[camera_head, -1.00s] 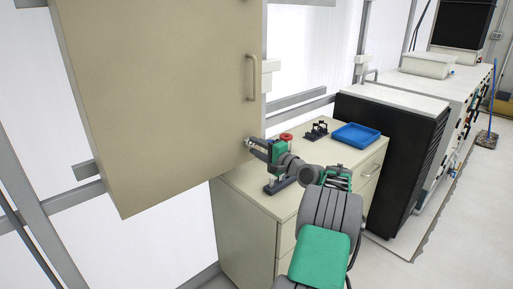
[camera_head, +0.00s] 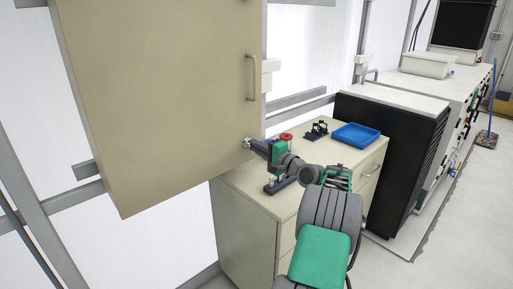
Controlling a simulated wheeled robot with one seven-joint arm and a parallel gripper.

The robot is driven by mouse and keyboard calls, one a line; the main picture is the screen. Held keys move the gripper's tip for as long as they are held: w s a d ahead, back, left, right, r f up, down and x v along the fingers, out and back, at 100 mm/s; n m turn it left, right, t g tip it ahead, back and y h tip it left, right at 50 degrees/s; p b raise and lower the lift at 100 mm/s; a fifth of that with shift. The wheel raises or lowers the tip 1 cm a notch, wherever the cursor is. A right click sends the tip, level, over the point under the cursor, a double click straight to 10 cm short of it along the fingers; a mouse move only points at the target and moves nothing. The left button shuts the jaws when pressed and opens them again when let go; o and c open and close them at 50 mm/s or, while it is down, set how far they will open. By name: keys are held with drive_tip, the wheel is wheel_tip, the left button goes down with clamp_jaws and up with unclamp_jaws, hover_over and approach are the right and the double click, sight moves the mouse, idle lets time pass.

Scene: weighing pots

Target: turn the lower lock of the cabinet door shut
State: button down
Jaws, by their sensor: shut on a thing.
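The beige cabinet door (camera_head: 160,100) fills the upper left, with a bar handle (camera_head: 251,78) near its right edge. The lower lock (camera_head: 247,143) is a small metallic piece at the door's lower right edge. My gripper (camera_head: 251,144) is at the lock, shut on it, with its fingers pointing left toward the door. The fingers hide most of the lock, so its exact turn cannot be read.
Below is a beige drawer cabinet (camera_head: 240,225) with a blue tray (camera_head: 358,135), a black rack (camera_head: 316,131) and a red round item (camera_head: 286,137) on top. A black-sided unit (camera_head: 392,150) stands to the right.

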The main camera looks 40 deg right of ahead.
drive_tip(key=shift+f+n+b, duration=0.15)
drive_tip(key=shift+n+b, duration=0.25)
drive_tip(key=shift+b, duration=0.15)
drive_tip(key=shift+n+b, duration=8.3)
drive_tip(key=shift+n, duration=0.4)
drive_tip(key=c, duration=1.5)
unclamp_jaws()
